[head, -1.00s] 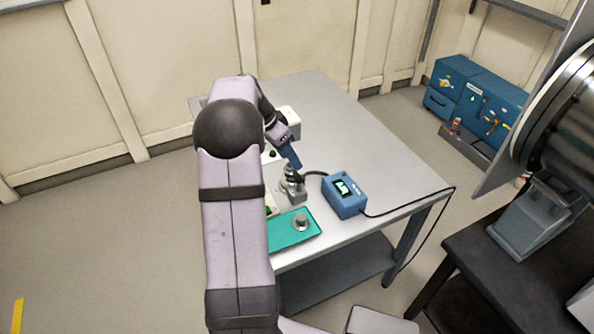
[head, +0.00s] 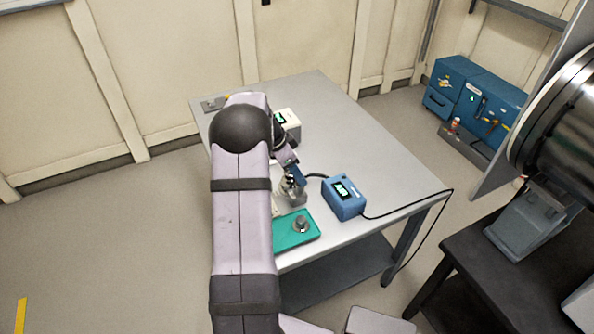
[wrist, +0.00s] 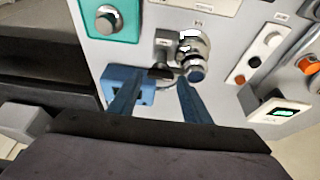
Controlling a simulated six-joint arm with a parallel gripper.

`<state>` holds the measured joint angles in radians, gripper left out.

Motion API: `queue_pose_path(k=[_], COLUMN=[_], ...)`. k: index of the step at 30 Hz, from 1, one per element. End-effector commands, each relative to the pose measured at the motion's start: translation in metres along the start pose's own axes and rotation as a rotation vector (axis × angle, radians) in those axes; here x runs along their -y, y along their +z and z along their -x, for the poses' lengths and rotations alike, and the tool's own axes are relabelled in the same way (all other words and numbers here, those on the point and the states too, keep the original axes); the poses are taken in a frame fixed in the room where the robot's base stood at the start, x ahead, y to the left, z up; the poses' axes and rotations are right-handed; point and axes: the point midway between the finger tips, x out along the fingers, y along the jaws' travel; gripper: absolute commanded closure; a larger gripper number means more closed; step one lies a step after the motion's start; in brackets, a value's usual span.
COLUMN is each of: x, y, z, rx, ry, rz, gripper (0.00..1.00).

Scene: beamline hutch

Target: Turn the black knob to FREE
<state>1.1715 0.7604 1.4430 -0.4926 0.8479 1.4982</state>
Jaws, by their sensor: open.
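A small black knob (wrist: 160,71), flared in shape, sits beside a silver metal stage (wrist: 193,45) in the wrist view. The stage also shows in the head view (head: 291,195), partly behind my gripper. My gripper (wrist: 162,78) is open, its two blue fingers apart on either side of the knob in the picture. No contact with the knob can be made out. The small labels by the stage are too blurred to read, so I cannot tell the knob's setting.
A blue box with a green display (head: 343,197) stands right of the stage, cabled to it. A teal plate with a metal knob (head: 282,238) lies at the table's near edge. A white box (head: 290,127) stands behind. The table's right side (head: 385,175) is clear.

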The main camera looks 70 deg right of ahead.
Motion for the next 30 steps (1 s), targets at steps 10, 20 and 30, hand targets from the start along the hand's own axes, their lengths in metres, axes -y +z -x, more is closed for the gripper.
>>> queue_pose_path(k=[10, 20, 30], x=[0.0, 0.0, -0.001], y=[0.0, 0.0, 0.001], z=[-0.013, -0.013, -0.014], rx=[-0.001, 0.0, 0.0], ry=[-0.002, -0.002, -0.018], rz=[0.0, 0.0, 0.041], gripper=[0.56, 0.87, 0.86])
